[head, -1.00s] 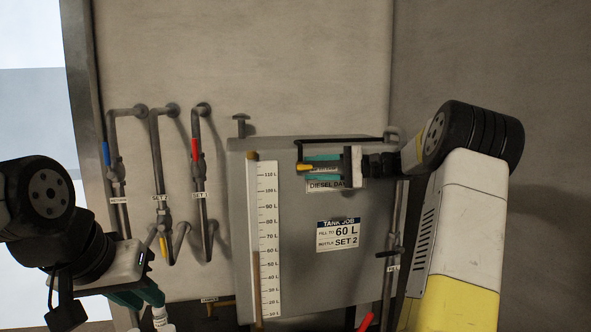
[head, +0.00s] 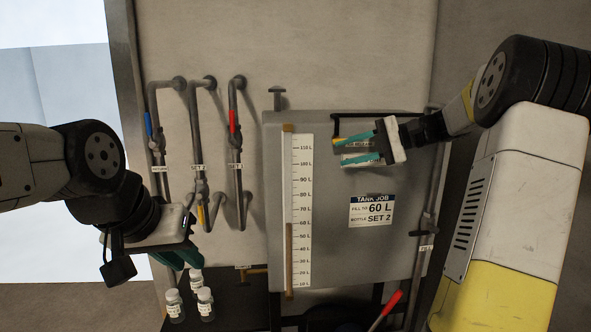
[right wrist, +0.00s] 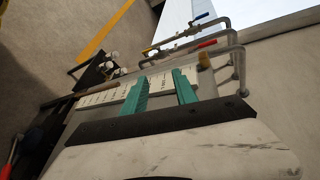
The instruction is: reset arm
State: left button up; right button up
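My right gripper (head: 343,152) is in front of the grey tank panel (head: 390,250), at its upper part. Its two teal fingers are apart, with nothing seen held between them; the right wrist view also shows them apart (right wrist: 160,88). A black bar (head: 375,115) with a yellow end (head: 338,140) runs along the panel top; the yellow end is by the upper finger's tip, contact unclear. My left gripper (head: 182,260) points down above several white-capped bottles (head: 204,295). Its teal fingers are partly hidden by its wrist, and whether it is open is unclear.
Pipes with blue (head: 148,124), red (head: 232,122) and yellow (head: 201,215) handles are on the wall left of the tank. A gauge scale (head: 302,210) and a job sign (head: 371,210) are on the panel. A red handle (head: 386,308) stands at the bottom.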

jog(key=s+a+f+n+g+h, duration=0.1)
jog(key=s+a+f+h, duration=0.1)
jog(key=s+a+h, duration=0.3)
jog(key=s+a+f+n+h, duration=0.1)
jog(key=s+a+f, duration=0.15)
jog(key=s, duration=0.45)
jog(key=s+d+f+n+t+h, duration=0.1)
jog(key=s+f+n+h, duration=0.1)
jog(key=s, duration=0.5)
jog(key=s+f+n+t+h, duration=0.2)
jog(key=s+f+h, duration=0.1)
jog(key=s, duration=0.4)
jog(key=shift+s+d+f, duration=0.3)
jog(key=shift+d+f, duration=0.1)
